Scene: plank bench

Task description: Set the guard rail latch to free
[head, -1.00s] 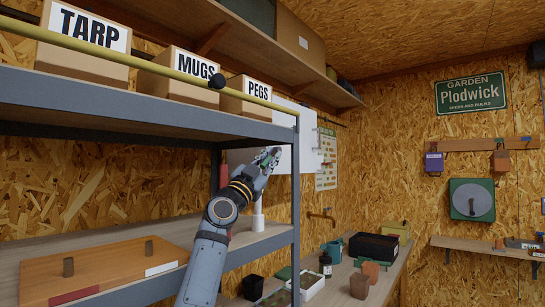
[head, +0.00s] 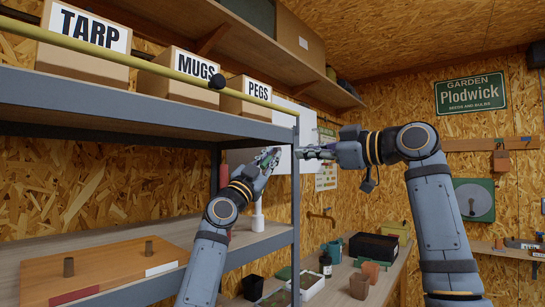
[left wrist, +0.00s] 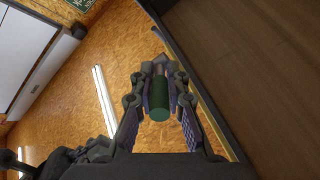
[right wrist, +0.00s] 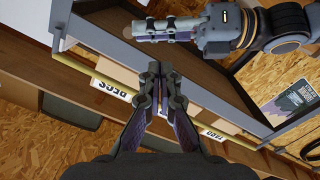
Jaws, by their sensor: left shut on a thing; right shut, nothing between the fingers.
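A yellow guard rail (head: 150,62) runs along the front of the upper shelf, above its edge. A dark round knob (head: 216,82) sits on the rail; I cannot tell which way any latch is set. My left gripper (head: 274,153) is below the upper shelf, near the right post. It is shut on a green cylinder (left wrist: 160,98), seen between its fingers in the left wrist view. My right gripper (head: 300,152) is shut and empty beside the post, close to the left one. The rail also shows in the right wrist view (right wrist: 110,75), beyond the right fingertips.
Boxes marked TARP (head: 85,70), MUGS (head: 180,82) and PEGS (head: 246,99) stand behind the rail. The grey shelf post (head: 296,220) is close to both grippers. An orange board with two pegs (head: 100,268) lies on the lower shelf. Pots stand on the bench.

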